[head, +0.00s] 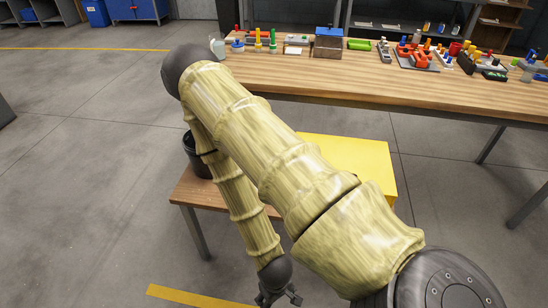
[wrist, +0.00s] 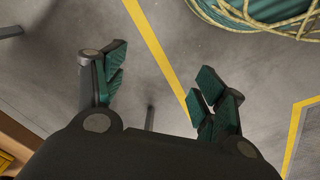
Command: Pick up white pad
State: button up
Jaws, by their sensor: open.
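I cannot pick out a white pad with certainty in either view. A small pale flat item (head: 297,40) lies on the long wooden table (head: 300,78) at the back and may be it, but it is too small to tell. My gripper (head: 277,298) hangs low at the bottom edge of the head view, in front of the small low table and far from the items on the long table.
The low wooden table (head: 190,192) bears a yellow panel or box (head: 360,165); a black bucket (head: 195,155) is beside my arm. Tools and a blue-topped box (head: 328,42) crowd the long table. A green coil with rope (wrist: 275,15) lies on the floor. Floor at left is clear.

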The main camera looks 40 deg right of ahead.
jog(key=shift+o, duration=0.2)
jog(key=w+d+m+h+b, duration=0.1)
jog(key=w+d, duration=0.5)
jog(key=w, duration=0.6)
jog(key=shift+w+d+m+t+h+b, duration=0.3)
jog(key=shift+m+t+h+b, duration=0.1)
jog(key=shift+m+b, duration=0.45)
jog(key=w+d+r+m+b, duration=0.1)
jog(key=w+d+r+m, duration=0.1)
jog(key=w, duration=0.5)
jog(key=w+d+r+m+t+h+b, duration=0.1)
jog(key=w+d+r+m+b, duration=0.1)
jog(key=w+d+r, duration=0.2)
jog(key=w+d+r+m+t+b, duration=0.1)
jog(key=w+d+r+m, duration=0.1)
jog(key=w+r, duration=0.5)
jog(key=shift+w+d+r+m+b, duration=0.1)
jog(key=shift+w+d, duration=0.15)
jog(key=shift+w, duration=0.5)
jog(key=shift+w+d+r+m+b, duration=0.15)
jog(key=shift+w+d, duration=0.15)
jog(key=shift+w, duration=0.45)
jog(key=shift+w+d+r+b, duration=0.1)
jog(key=shift+w+d, duration=0.15)
jog(key=shift+w, duration=0.5)
jog(key=shift+x, duration=2.8)
jog(key=shift+s+x, duration=0.25)
jog(key=shift+x, duration=1)
jog(key=shift+s+x, duration=0.2)
jog(key=shift+x, duration=1.05)
